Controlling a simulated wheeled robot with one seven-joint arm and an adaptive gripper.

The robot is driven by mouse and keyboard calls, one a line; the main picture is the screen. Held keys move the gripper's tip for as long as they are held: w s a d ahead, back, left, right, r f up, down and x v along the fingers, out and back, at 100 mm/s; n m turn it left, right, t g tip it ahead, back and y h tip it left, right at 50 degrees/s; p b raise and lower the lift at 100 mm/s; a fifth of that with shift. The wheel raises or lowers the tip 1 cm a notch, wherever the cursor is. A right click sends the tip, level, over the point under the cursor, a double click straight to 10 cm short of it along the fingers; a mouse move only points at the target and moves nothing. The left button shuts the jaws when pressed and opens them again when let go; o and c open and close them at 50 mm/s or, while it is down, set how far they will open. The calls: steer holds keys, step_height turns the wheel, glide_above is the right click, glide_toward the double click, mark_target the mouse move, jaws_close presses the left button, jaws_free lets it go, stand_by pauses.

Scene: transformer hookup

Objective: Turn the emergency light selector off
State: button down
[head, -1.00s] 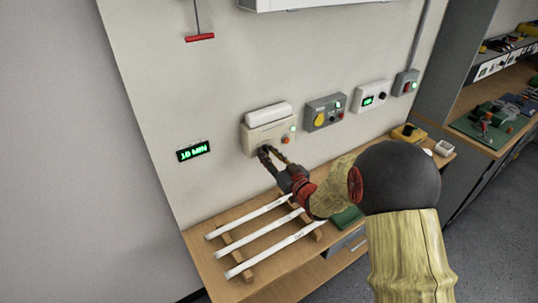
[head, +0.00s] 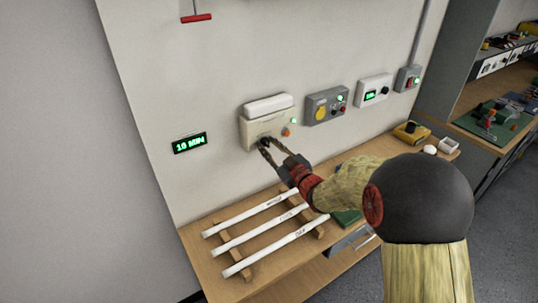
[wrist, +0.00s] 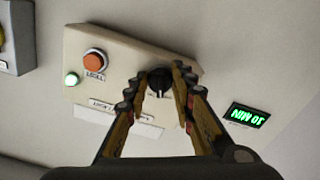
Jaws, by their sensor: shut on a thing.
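The emergency light unit (head: 268,122) is a beige box with a white lamp cover on top, fixed to the wall. Its selector (wrist: 159,82) is a black round knob, seen in the wrist view between my fingertips. My gripper (head: 266,142) reaches up to the lower front of the unit, shut on the selector knob. In the wrist view the fingers (wrist: 158,90) stand on both sides of the knob. An orange button (wrist: 95,61) and a lit green lamp (wrist: 71,80) sit beside it on the same face.
A grey box with a yellow knob (head: 320,112) and a white box (head: 372,91) hang to the right. White tubes (head: 256,235) lie on a wooden rack below.

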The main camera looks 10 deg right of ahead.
steer(key=shift+d+n+b, duration=0.1)
steer(key=shift+n+b, duration=1.7)
steer(key=shift+b, duration=0.2)
steer(key=c, duration=1.5)
jaws_free()
steer(key=shift+c, duration=0.2)
steer(key=v, duration=1.2)
steer(key=shift+r, duration=0.1)
